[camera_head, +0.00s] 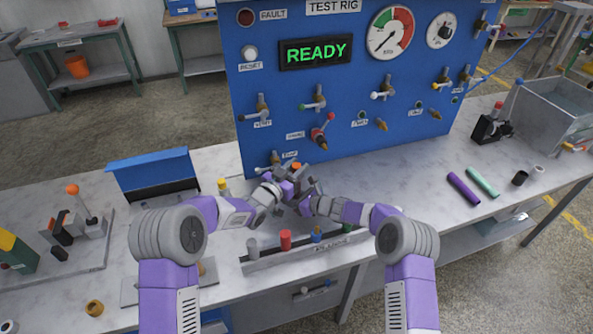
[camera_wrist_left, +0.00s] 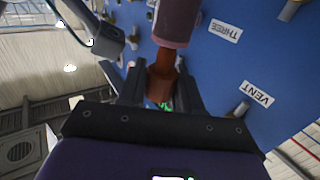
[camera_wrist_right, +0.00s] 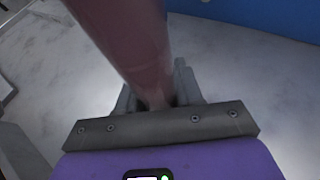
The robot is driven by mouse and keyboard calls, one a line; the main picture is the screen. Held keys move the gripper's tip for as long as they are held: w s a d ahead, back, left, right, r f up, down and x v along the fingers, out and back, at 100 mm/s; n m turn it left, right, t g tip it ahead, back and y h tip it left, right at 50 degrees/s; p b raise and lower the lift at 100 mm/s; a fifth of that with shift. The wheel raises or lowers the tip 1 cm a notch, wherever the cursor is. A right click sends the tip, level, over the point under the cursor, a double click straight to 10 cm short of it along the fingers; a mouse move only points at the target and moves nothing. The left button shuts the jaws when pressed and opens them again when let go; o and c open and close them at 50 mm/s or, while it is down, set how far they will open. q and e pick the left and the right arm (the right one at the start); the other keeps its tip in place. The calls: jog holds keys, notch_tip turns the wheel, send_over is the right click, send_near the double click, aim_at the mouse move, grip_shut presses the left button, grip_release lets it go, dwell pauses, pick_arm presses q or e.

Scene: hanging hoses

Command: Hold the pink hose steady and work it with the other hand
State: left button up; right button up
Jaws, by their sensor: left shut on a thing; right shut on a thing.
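The dusky pink hose (camera_wrist_left: 177,20) runs from the top of the left wrist view to a copper-brown fitting (camera_wrist_left: 163,80) in front of the blue panel. My left gripper (camera_wrist_left: 160,92) is shut on this fitting. In the right wrist view the hose (camera_wrist_right: 125,40) comes down from the top, and my right gripper (camera_wrist_right: 158,98) is shut on it. In the head view both grippers meet close together at the panel's foot and mostly hide the hose. I cannot tell how the fitting joins the hose.
The blue test rig (camera_head: 345,110) stands behind, with several valves projecting. A rack of coloured pegs (camera_head: 286,241) lies close in front of my grippers. A purple tube (camera_head: 463,189) and a teal tube (camera_head: 483,182) lie at right; the bench between is clear.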

aim_at(297, 165)
pick_arm(q)
jog(key=shift+r, duration=1.65)
jog(key=shift+r, duration=0.15)
jog(key=shift+r, duration=1.35)
pick_arm(e)
jog(key=o, duration=1.1)
jog(key=shift+o, duration=0.2)
jog(key=shift+d, duration=0.1)
